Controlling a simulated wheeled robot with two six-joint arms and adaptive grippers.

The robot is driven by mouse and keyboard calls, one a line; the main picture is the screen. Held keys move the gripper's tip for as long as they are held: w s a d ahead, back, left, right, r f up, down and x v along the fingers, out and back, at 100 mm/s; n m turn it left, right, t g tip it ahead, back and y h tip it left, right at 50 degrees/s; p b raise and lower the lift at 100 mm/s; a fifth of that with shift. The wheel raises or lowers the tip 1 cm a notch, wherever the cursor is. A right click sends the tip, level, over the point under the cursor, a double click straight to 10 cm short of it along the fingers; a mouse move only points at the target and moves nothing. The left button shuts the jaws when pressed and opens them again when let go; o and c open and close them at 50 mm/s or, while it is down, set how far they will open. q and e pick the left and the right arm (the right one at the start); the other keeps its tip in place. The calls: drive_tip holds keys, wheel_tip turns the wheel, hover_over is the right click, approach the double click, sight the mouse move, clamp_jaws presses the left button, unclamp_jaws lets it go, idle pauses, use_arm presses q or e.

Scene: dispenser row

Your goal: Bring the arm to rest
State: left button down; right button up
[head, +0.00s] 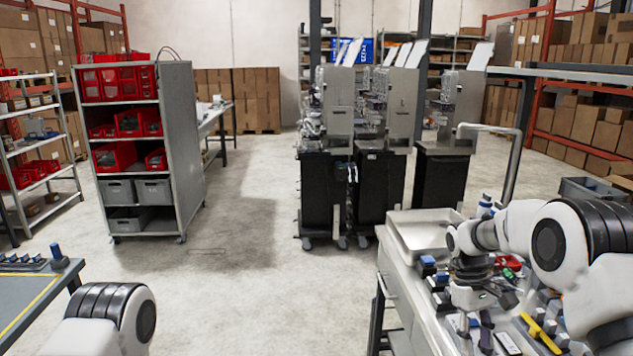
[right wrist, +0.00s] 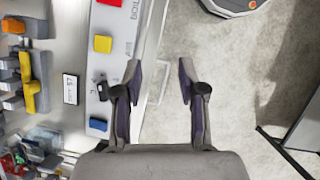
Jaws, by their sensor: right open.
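My right arm comes in from the right in the head view, over a workbench (head: 418,322). My right gripper (head: 475,335) points down at the bench's front part, above small parts. In the right wrist view the right gripper (right wrist: 160,78) is open, its two dark fingers apart with nothing between them. Below it are the bench edge and grey floor. Only a rounded link of my left arm shows at the lower left of the head view; the left gripper is out of the picture.
A metal tray (head: 424,233) sits at the bench's far end. Blue (right wrist: 98,124), yellow (right wrist: 103,44) and red pieces lie close left of the fingers. A yellow tool (head: 540,333) lies on the bench. A grey shelf cart (head: 180,130) stands left; the middle floor is clear.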

drive_tip(key=s+a+f+t, duration=0.1)
drive_tip(key=s+a+f, duration=0.1)
drive_tip(key=s+f, duration=0.35)
drive_tip(key=s+a+f+m+y, duration=0.1)
drive_tip(key=s+f, duration=0.1)
drive_tip(key=f, duration=0.7)
drive_tip(key=s+a+f+t, duration=0.1)
drive_tip(key=s+a+f, duration=0.1)
drive_tip(key=s+f, duration=0.35)
drive_tip(key=s+a+f+m+t, duration=0.1)
drive_tip(key=s+f+m, duration=0.15)
drive_tip(key=s, duration=0.75)
drive_tip(key=s+a+f+m+t, duration=0.1)
drive_tip(key=s+f, duration=0.3)
drive_tip(key=s, duration=0.5)
use_arm(q)
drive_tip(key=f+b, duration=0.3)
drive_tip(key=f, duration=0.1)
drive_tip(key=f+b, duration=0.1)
drive_tip(key=b, duration=0.1)
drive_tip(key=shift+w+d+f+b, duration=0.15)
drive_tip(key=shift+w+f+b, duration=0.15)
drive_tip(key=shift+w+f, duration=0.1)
use_arm(e)
drive_tip(key=f, duration=0.5)
drive_tip(key=shift+s+d, duration=0.15)
drive_tip(key=shift+s, duration=0.25)
